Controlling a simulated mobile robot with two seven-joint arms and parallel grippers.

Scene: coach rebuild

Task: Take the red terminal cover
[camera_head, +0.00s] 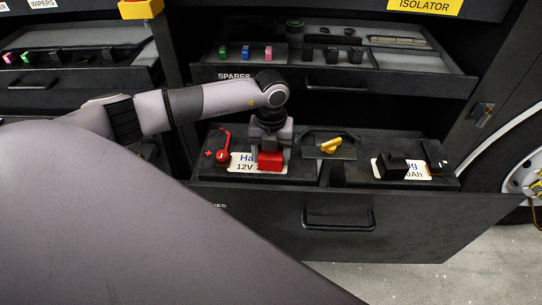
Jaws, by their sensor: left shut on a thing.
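The red terminal cover (270,161) is a small red block low over the left battery (301,173) in the open lower drawer. My left gripper (270,150) comes down over it from above and is shut on it. The cover hides part of the white label (240,168) behind it. I cannot tell whether the cover touches the battery top. My right gripper is not in view.
A red clamp (223,154) on a lead lies left of the gripper. A yellow key-like handle (331,145) is to the right. A black block (391,166) sits on the right battery.

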